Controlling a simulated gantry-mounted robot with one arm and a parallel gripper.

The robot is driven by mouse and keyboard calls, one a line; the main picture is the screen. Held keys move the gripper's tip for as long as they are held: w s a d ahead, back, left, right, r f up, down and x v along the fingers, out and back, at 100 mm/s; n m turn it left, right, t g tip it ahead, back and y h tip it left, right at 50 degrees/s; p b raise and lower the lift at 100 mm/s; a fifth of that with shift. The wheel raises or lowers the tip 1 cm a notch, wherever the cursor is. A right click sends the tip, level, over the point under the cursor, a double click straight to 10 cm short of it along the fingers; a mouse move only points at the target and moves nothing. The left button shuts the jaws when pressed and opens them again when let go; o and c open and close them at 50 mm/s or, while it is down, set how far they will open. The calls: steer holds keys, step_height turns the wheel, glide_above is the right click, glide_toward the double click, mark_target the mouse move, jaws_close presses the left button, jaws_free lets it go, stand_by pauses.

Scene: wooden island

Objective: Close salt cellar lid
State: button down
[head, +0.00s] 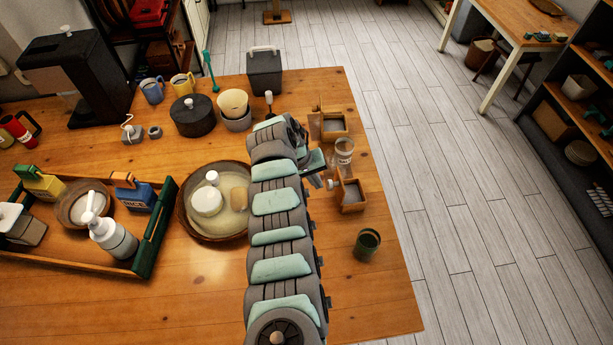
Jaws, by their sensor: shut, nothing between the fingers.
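Two small wooden boxes stand near the right edge of the island, and I cannot tell for sure which is the salt cellar. The nearer box (353,206) is open, with a grey inside. An upright wooden panel with a pale knob, seemingly its lid (335,188), stands on its left side. The farther box (334,134) is also open, with an upright panel (314,126) at its left. My gripper (319,181) is shut and empty, just left of the nearer box's lid. Whether it touches the lid cannot be told. My arm hides part of the island.
A clear glass (344,151) stands between the two boxes, close to my gripper. A green cup (367,243) stands in front. A round tray (190,225) with a white jar lies left of my arm.

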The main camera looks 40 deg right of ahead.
steer(key=shift+s+d, duration=0.35)
steer(key=shift+d, duration=0.2)
